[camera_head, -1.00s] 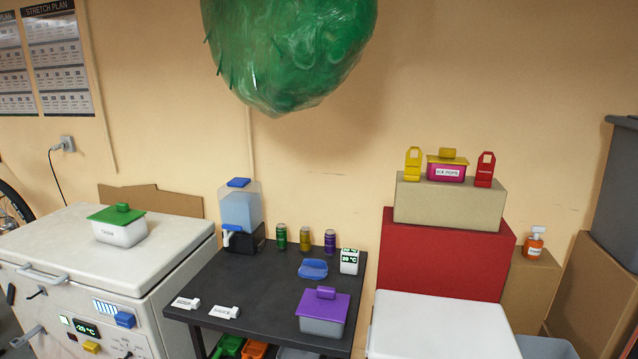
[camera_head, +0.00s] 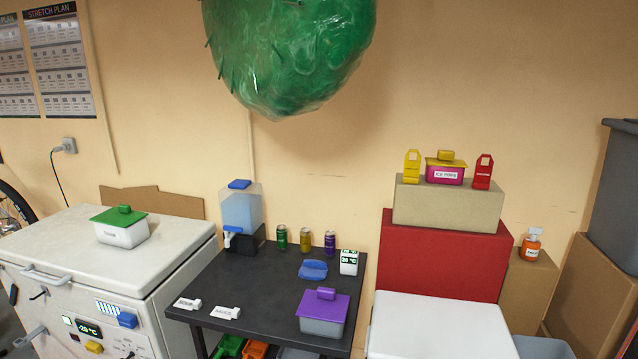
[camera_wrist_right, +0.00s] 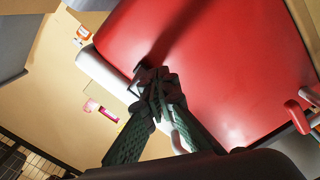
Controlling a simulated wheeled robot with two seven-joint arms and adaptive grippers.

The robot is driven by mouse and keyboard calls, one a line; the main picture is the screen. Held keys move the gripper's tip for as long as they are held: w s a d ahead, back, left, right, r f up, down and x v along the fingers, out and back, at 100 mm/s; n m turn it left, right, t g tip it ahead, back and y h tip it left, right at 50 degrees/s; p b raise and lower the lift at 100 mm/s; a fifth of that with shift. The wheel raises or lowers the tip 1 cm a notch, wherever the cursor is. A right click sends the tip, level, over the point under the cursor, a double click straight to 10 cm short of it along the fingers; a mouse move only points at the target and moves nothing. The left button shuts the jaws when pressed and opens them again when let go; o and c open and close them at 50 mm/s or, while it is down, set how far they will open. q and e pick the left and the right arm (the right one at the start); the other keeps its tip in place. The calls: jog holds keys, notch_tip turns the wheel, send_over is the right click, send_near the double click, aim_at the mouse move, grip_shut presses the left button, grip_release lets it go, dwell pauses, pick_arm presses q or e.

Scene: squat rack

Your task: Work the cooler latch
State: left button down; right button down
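The white lid (camera_head: 440,325) of what looks like the cooler is at the bottom right of the head view. In the right wrist view, a large glossy red face (camera_wrist_right: 225,60) fills the upper right, with a white lid edge (camera_wrist_right: 98,72) along its left side. My right gripper (camera_wrist_right: 150,82) is in front of that face, close to the lid edge, with its fingertips together. A latch cannot be made out clearly; the fingers may hide it, and I cannot tell whether they touch anything. A pale curved piece (camera_wrist_right: 181,138) shows beside the fingers. My left gripper is in neither view.
A black table (camera_head: 265,290) holds a purple-lidded tub (camera_head: 322,316), cans and a water dispenser (camera_head: 241,209). A white chest freezer (camera_head: 165,240) stands left. A red block (camera_head: 440,250) is behind the white lid. A red handle-like part (camera_wrist_right: 300,112) is at the wrist view's right.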

jog(key=shift+s+r, duration=0.15)
jog(key=shift+r, duration=0.35)
jog(key=shift+s+r+p, duration=0.15)
jog(key=shift+r+p, duration=0.45)
dwell(0.3)
jog(key=shift+r+p, duration=0.5)
jog(key=shift+r, duration=0.35)
